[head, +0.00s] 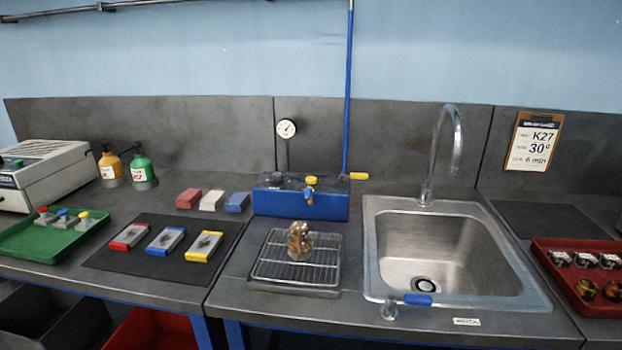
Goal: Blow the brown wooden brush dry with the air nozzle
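No brown wooden brush can be made out in the head view. A shiny brass-brown rounded piece (300,241) stands upright on the wire rack of a metal drip tray (292,291). Behind it, a blue box (285,204) carries a small yellow-tipped fitting (311,182), which may be the air nozzle; I cannot tell for sure. A blue pipe (348,90) comes down the wall to a yellow lever (358,176) beside the box. Neither of my grippers is in view.
A steel sink (385,235) with a tall tap (459,140) is right of the rack. A red tray (545,262) of metal pieces is far right. Left are a dark mat (120,262) with three coloured holders, coloured blocks (211,200), a green tray (20,245) and bottles (141,170).

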